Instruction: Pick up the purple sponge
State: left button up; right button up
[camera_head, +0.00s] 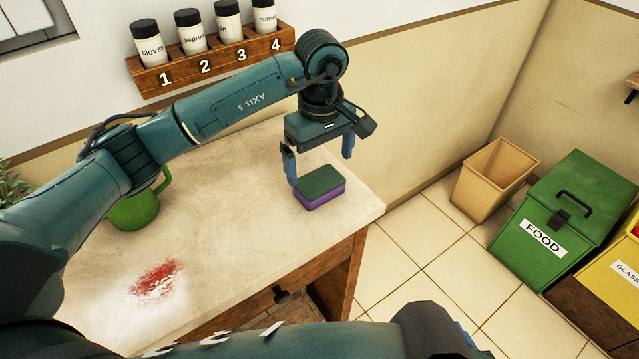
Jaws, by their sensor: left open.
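The purple sponge (323,196) has a dark green top layer and lies flat near the right end of the pale countertop (235,240). My left gripper (320,165) is open above and just behind the sponge, pointing down. Its left blue finger comes down close to the sponge's left back edge; I cannot tell whether it touches. Its right finger hangs beyond the back right of the sponge. My right arm crosses the bottom of the view, and its fingers cannot be made out clearly.
A green mug (134,211) stands partly behind my left arm. A red stain (157,279) marks the counter at front left. A wall rack (215,62) holds several spice jars. A tan bin (492,176) and a green FOOD bin (560,205) stand on the floor at right.

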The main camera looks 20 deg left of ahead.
aim_at(319, 181)
pick_arm(q)
jog(key=f, duration=0.3)
jog(key=f+p, duration=0.1)
jog(key=shift+s+f, duration=0.2)
jog(key=shift+s, duration=0.15)
jog(key=shift+f, duration=0.45)
jog(key=c, duration=0.9)
